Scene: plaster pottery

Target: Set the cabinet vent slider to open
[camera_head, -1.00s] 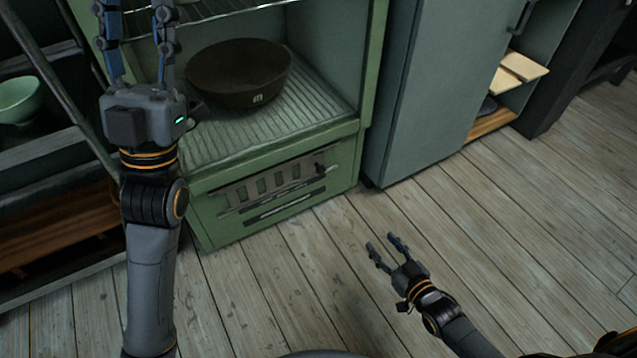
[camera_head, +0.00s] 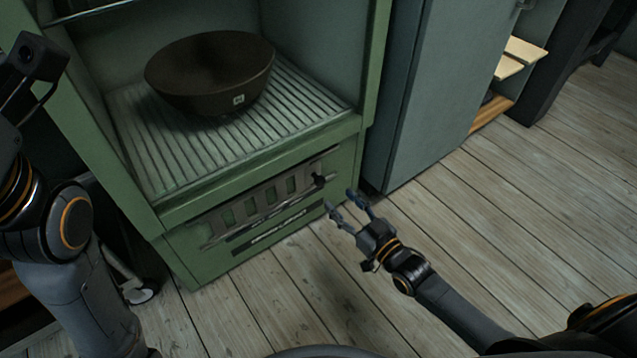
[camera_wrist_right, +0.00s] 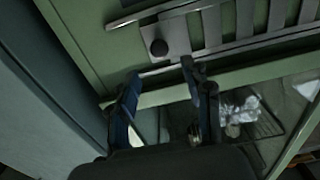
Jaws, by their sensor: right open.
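The cabinet vent (camera_head: 265,199) is a slotted metal slider plate on the lower front of the green cabinet (camera_head: 190,258). Its dark knob (camera_head: 318,180) sits at the right end of the plate. The knob (camera_wrist_right: 159,47) and slotted plate (camera_wrist_right: 215,30) also show in the right wrist view. My right gripper (camera_head: 341,200) is open and empty, just right of and below the knob, apart from it. In the right wrist view its two fingers (camera_wrist_right: 160,82) point toward the knob, which lies beyond the fingertips. My left arm is at the left edge; its fingers are out of frame.
A dark brown bowl (camera_head: 212,73) stands on the ribbed shelf (camera_head: 300,100) above the vent. A grey-green cabinet (camera_head: 425,90) stands to the right. Light boards (camera_head: 522,52) stick out farther right. The plank floor (camera_head: 480,220) in front is clear.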

